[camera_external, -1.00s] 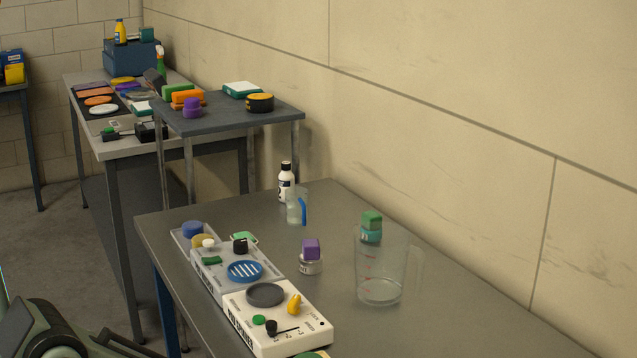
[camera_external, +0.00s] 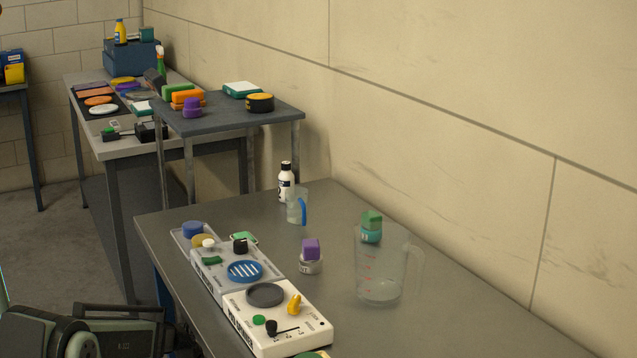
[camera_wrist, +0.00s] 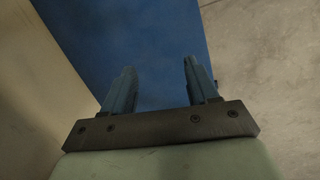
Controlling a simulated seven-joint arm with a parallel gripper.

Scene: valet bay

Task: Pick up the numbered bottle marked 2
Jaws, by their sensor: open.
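Small capped containers stand on the front table. One is grey with a purple block-shaped cap (camera_external: 310,258), and one is teal with a green block-shaped cap (camera_external: 371,228). Both carry small marks, but I cannot read which, if either, shows a 2. A white bottle with a black cap (camera_external: 286,182) stands farther back with an unreadable dark label. My gripper (camera_wrist: 158,75) is open and empty in the wrist view, its two fingers apart in front of a blue surface (camera_wrist: 150,30). No bottle shows in the wrist view. Its fingers cannot be made out in the external view.
A clear measuring jug (camera_external: 381,292) stands right of the purple-capped container, partly overlapping the teal one in view. A small blue-handled jug (camera_external: 297,206) is near the white bottle. White and grey control units (camera_external: 277,318) line the table's left side. The right tabletop is clear.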

